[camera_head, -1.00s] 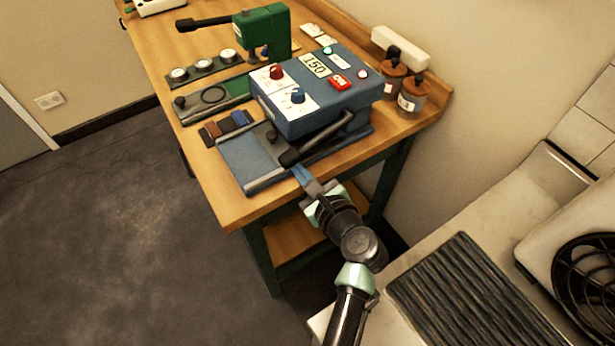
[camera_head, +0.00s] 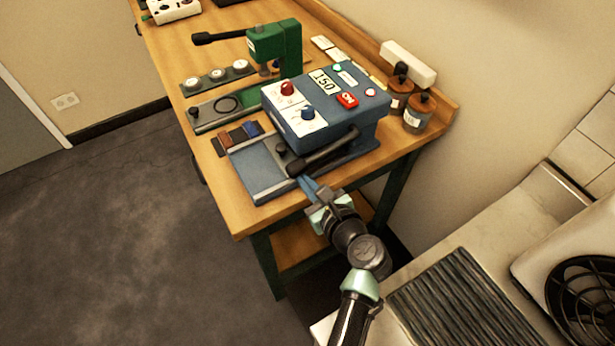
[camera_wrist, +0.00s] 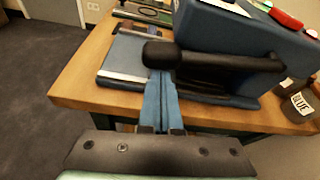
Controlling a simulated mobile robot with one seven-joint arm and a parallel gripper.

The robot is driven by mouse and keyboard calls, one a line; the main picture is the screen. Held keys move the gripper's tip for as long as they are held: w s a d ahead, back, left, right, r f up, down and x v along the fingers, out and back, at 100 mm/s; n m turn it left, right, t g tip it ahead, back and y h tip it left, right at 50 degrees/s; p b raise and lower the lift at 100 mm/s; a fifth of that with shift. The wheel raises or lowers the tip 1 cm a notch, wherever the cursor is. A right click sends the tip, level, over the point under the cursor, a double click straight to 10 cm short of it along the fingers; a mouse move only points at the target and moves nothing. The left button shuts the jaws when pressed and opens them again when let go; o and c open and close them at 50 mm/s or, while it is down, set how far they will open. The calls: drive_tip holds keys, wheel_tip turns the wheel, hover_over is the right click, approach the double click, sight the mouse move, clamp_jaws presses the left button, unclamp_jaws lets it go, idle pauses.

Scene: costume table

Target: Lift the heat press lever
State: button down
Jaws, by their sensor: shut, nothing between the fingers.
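The heat press (camera_head: 330,105) is a blue box with a red knob, a blue knob and a "150" display, near the front right of the wooden table. Its black lever (camera_head: 325,152) runs low along the press's near side, and its thick handle end points left. In the wrist view the lever (camera_wrist: 215,66) crosses the upper middle. My gripper (camera_head: 308,184) is at the table's front edge, close below the lever's handle end. In the wrist view its blue fingers (camera_wrist: 160,95) are together and empty, with tips at or just under the handle end. Contact cannot be told.
The blue base plate (camera_head: 262,167) lies left of the press. A green hand press (camera_head: 275,45) stands behind it. Brown-lidded jars (camera_head: 419,110) and a white block (camera_head: 408,63) stand at the right by the wall. Open floor lies left of the table.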

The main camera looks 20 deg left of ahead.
wheel_tip(320, 180, up, 7)
drive_tip(key=m+p, duration=0.1)
drive_tip(key=p, duration=0.3)
drive_tip(key=m+g+y+p, duration=0.1)
drive_tip(key=m+p, duration=0.1)
drive_tip(key=p, duration=0.3)
drive_tip(key=shift+s+a+r+g+p, duration=0.1)
drive_tip(key=shift+g+p, duration=0.2)
drive_tip(key=shift+w+d+r+m+g+y+p, duration=0.15)
drive_tip(key=shift+r+m+p, duration=0.1)
drive_tip(key=shift+r+p, duration=0.35)
drive_tip(key=shift+w+d+r+m+g+y+p, duration=0.15)
drive_tip(key=shift+r+m+p, duration=0.15)
drive_tip(key=shift+r+p, duration=0.3)
drive_tip(key=shift+w+d+r+m+p, duration=0.2)
drive_tip(key=shift+r+p, duration=0.25)
drive_tip(key=shift+p, duration=0.3)
drive_tip(key=shift+a, duration=0.15)
